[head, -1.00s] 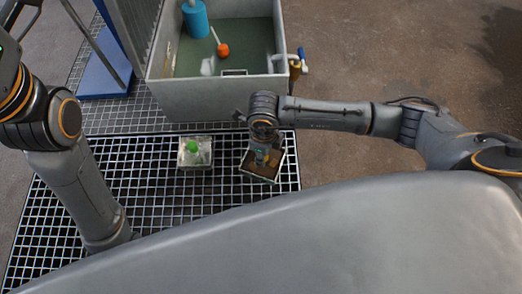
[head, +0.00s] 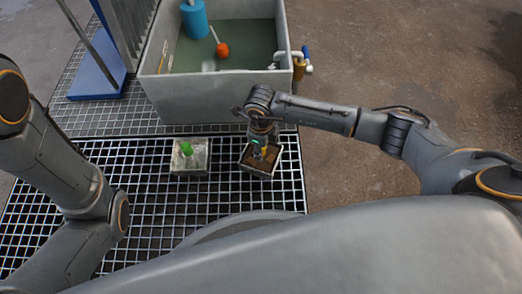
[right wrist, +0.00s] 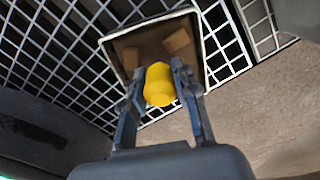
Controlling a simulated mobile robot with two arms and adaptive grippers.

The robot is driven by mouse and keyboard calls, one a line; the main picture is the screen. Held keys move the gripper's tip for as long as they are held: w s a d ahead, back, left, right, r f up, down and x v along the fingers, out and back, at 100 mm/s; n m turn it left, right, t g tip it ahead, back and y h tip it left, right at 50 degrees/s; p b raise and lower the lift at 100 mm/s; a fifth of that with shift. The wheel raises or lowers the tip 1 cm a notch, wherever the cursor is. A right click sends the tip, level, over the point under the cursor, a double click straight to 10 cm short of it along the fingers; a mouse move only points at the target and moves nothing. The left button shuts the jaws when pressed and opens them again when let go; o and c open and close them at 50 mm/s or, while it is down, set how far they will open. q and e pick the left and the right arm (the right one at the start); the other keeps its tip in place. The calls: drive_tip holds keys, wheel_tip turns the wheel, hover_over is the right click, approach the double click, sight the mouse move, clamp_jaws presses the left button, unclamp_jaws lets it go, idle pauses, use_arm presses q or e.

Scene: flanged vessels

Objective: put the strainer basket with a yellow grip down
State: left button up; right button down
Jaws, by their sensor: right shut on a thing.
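The strainer basket with the yellow grip (head: 289,165) is an open square box with a brown inside, at the right end of the floor grating in the head view. Its rim also shows in the right wrist view (right wrist: 120,38), with brown lumps inside and the yellow grip (right wrist: 159,84) standing up. My right gripper (right wrist: 160,80) is shut on this grip; it also shows above the basket in the head view (head: 262,142). I cannot tell whether the basket's underside touches the grating. My left arm is at the left; its gripper is out of view.
A similar box with a green grip (head: 190,169) stands on the grating (head: 150,225) to the left, a gap apart. A grey tank (head: 215,105) with greenish liquid, a blue cylinder and an orange float stands behind. The grating's right edge is close by the basket.

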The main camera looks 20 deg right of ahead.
drive_tip(key=shift+r, duration=0.15)
drive_tip(key=c, duration=1)
unclamp_jaws()
